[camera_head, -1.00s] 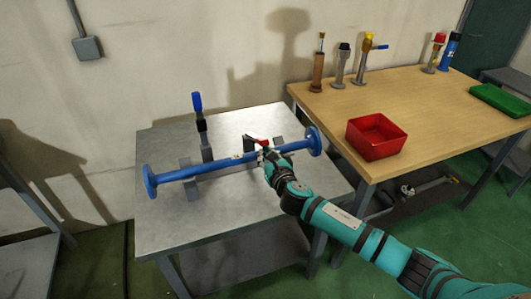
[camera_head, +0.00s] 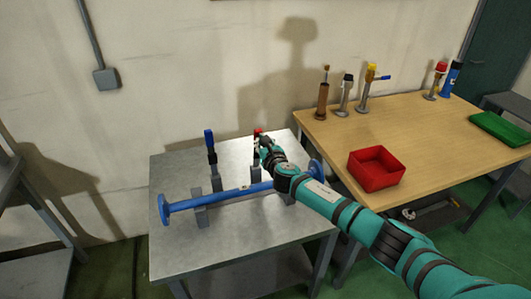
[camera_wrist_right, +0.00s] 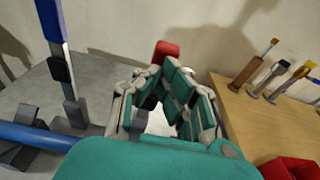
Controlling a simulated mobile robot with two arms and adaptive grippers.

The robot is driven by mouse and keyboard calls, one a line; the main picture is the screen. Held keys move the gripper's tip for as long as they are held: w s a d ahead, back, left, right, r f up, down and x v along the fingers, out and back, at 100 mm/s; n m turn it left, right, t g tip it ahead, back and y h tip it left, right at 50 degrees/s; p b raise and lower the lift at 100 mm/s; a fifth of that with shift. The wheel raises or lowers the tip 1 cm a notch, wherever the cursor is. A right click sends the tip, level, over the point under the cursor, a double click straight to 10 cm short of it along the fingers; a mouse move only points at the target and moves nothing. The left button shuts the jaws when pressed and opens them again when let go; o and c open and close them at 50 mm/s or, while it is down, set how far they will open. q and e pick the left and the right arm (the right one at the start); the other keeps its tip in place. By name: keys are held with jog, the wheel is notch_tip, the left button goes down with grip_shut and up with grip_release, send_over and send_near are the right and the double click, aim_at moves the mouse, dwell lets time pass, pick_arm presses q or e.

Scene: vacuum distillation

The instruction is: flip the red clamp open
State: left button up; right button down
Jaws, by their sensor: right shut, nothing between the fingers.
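The red clamp (camera_head: 257,133) stands upright at the back of the grey metal table, behind the blue pipe (camera_head: 228,194). Its red tip also shows in the right wrist view (camera_wrist_right: 166,50), just beyond my fingers. My right gripper (camera_head: 266,146) is shut and empty at the clamp's near side; whether it touches the clamp I cannot tell. In the right wrist view its fingers (camera_wrist_right: 165,88) hide most of the clamp's lower part. The blue-handled clamp (camera_head: 210,146) stands upright to the left. My left gripper is not in view.
The blue pipe rests on grey supports (camera_head: 200,216) across the metal table (camera_head: 240,240). A wooden table (camera_head: 430,130) at right carries a red bin (camera_head: 376,168), a green tray (camera_head: 500,128) and several upright fittings. The metal table's front is clear.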

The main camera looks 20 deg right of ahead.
aim_at(259, 131)
jog(key=shift+w+a+r+b, duration=0.1)
jog(key=shift+w+r+b, duration=0.15)
jog(key=shift+w, duration=0.5)
jog(key=shift+w+d+r+b, duration=0.1)
jog(key=shift+w+r+b, duration=0.1)
jog(key=shift+w, duration=0.55)
jog(key=shift+w+a+r+b, duration=0.15)
jog(key=shift+w+r, duration=0.1)
jog(key=shift+w, duration=0.5)
jog(key=shift+r, duration=0.2)
jog(key=shift+w+r, duration=0.1)
